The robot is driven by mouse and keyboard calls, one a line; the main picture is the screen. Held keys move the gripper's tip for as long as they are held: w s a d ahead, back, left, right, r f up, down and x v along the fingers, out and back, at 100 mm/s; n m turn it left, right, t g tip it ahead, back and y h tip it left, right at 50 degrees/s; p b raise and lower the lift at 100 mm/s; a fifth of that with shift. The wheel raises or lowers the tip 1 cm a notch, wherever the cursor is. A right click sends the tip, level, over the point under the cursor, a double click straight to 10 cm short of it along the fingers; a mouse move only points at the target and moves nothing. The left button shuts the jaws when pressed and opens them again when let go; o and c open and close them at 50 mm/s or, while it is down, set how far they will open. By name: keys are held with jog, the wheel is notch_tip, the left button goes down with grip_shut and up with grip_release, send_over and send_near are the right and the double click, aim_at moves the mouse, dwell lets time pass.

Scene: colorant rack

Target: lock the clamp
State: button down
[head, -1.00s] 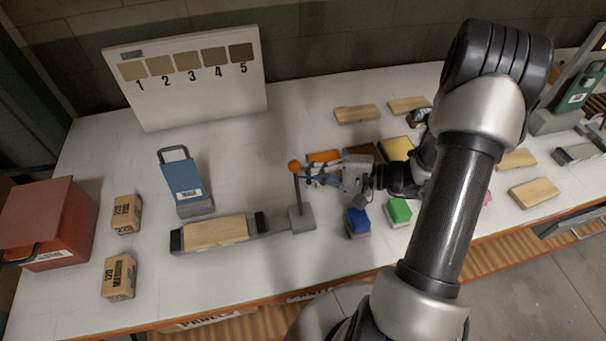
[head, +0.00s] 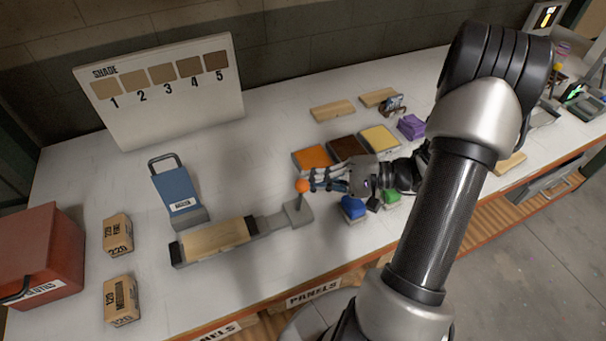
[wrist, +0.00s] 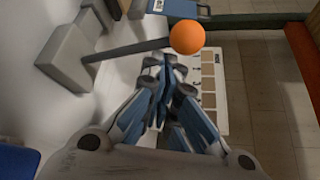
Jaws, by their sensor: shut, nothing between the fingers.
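The clamp (head: 265,227) lies on the white bench with a wood panel (head: 215,237) between its two dark jaws. Its lever stands up from the grey block at its right end and carries an orange ball knob (head: 303,186). In the wrist view the knob (wrist: 187,38) and its dark rod show just beyond the fingertips. My gripper (head: 314,180) is shut and empty, right of the knob and very close to it. I cannot tell whether the fingertips touch the knob or rod. In the wrist view the blue fingers (wrist: 165,75) are together.
A blue handled block (head: 176,190) stands behind the clamp. Two sanding blocks (head: 118,235) and a red box (head: 38,255) are at left. Orange, brown and yellow pads (head: 313,158) lie behind my gripper; blue and green blocks (head: 353,208) are below it. A shade board (head: 160,90) stands at the back.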

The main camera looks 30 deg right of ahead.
jog(key=s, duration=0.3)
jog(key=shift+s+a+f+b, duration=0.25)
jog(key=shift+a+f+b, duration=0.05)
jog(key=shift+f+b, duration=0.1)
jog(key=shift+s, duration=0.1)
dwell(0.4)
